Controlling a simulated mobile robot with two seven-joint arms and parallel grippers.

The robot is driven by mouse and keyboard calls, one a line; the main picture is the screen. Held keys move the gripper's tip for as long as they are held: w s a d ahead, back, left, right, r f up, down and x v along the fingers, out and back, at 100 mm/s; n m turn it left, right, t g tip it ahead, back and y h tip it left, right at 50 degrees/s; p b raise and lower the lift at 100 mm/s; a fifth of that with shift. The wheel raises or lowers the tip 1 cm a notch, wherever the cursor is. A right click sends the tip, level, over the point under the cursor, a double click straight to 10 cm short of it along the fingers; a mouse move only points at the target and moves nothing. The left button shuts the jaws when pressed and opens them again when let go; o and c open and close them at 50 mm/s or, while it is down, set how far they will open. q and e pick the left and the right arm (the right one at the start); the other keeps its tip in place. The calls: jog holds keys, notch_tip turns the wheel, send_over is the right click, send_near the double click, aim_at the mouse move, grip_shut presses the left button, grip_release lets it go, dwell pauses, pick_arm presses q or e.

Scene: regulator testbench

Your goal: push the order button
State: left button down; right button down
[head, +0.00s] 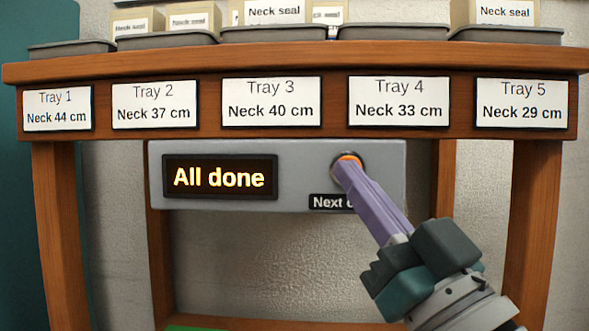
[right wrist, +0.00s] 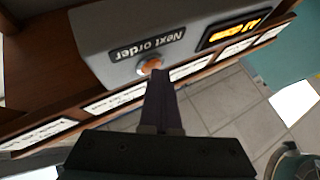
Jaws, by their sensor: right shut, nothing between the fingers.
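The order button is orange with a dark ring (head: 350,157), set in the right part of a grey panel (head: 300,160) under the shelf. In the right wrist view the orange button (right wrist: 150,66) shows beside the label "Next order" (right wrist: 148,43). The panel's display (head: 220,177) reads "All done". My right gripper (head: 345,170) is shut and empty, its purple fingers pointing at the button. In the head view the fingertips overlap the button's lower part. In the right wrist view the tips (right wrist: 158,74) are right by it; I cannot tell whether they touch. My left gripper is out of view.
A wooden shelf (head: 300,55) above the panel carries labelled signs, Tray 1 to Tray 5, and several grey trays (head: 274,33). Some trays hold boxes marked "Neck seal" (head: 505,12). Wooden posts (head: 60,230) stand at both sides. A green surface (head: 200,328) shows at the bottom.

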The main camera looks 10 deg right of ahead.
jog(key=shift+s, duration=0.15)
jog(key=shift+s+a+p, duration=0.25)
jog(key=shift+s+p, duration=0.3)
jog(key=shift+s, duration=0.15)
jog(key=s+p, duration=0.1)
jog(key=s, duration=0.1)
jog(key=s+a+p, duration=0.1)
jog(key=s, duration=0.1)
jog(key=shift+s+a, duration=0.2)
jog(key=shift+s, duration=0.2)
